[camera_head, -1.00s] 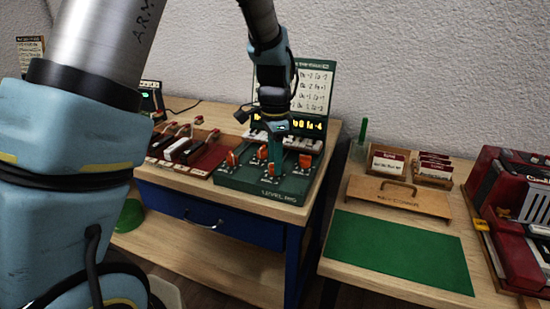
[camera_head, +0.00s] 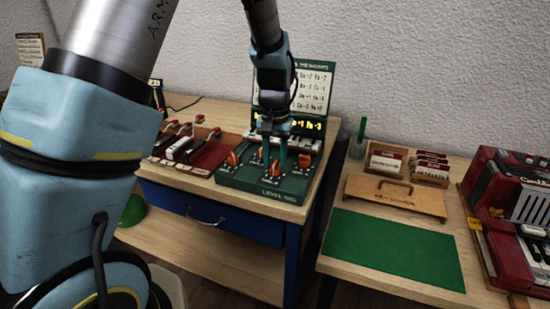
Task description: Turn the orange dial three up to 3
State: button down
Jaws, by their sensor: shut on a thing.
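A green panel box (camera_head: 257,190) with several orange dials stands on the wooden bench, its lid raised behind. One orange dial (camera_head: 233,158) sits at the left and another orange dial (camera_head: 304,161) at the right. My gripper (camera_head: 274,164) points down over the middle of the panel, its two teal fingers on either side of the front middle orange dial (camera_head: 274,169). It is shut on this dial, whose pointer is too small to read. A lit yellow display (camera_head: 312,126) behind ends in what looks like -3; my wrist hides its middle.
A red tray with levers (camera_head: 205,152) stands left of the panel. A second table at the right holds a green mat (camera_head: 395,248), a wooden board with a handle (camera_head: 395,196), card boxes (camera_head: 388,164) and a red accordion (camera_head: 510,215).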

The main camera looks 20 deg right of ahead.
aim_at(275, 163)
jog(key=n+p, duration=0.1)
jog(key=n, duration=0.3)
jog(key=shift+r+n+p, duration=0.1)
jog(key=shift+n+p, duration=0.85)
jog(key=shift+n, duration=1.05)
jog(key=c, duration=0.5)
grip_release()
notch_tip(275, 163, up, 11)
jog(key=b, duration=0.2)
jog(key=shift+f, duration=0.2)
